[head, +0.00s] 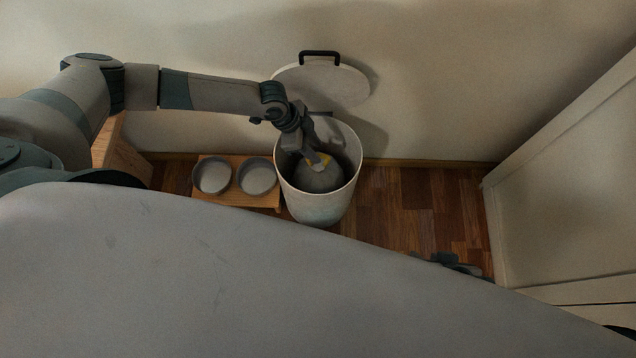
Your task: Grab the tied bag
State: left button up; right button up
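Whether the fingers are closed on the tie is too small to tell. My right gripper is not clearly visible; a small dark part (452,262) shows at the lower right, past the grey surface of my own body.
A low wooden stand (234,201) with two grey bowls is left of the bin. A wooden piece (119,150) is farther left. A white cabinet or door (570,200) is at right. Bare wood floor (410,205) lies between bin and cabinet.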

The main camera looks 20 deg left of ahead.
dwell(0.3)
pick_arm(q)
jog(key=shift+a+b+x, duration=0.15)
jog(key=shift+b+x, duration=0.05)
jog(key=shift+x, duration=1.1)
jog(key=shift+a+b+x, duration=0.2)
jog(key=shift+x, duration=1.1)
jog(key=shift+f, duration=0.15)
grip_shut()
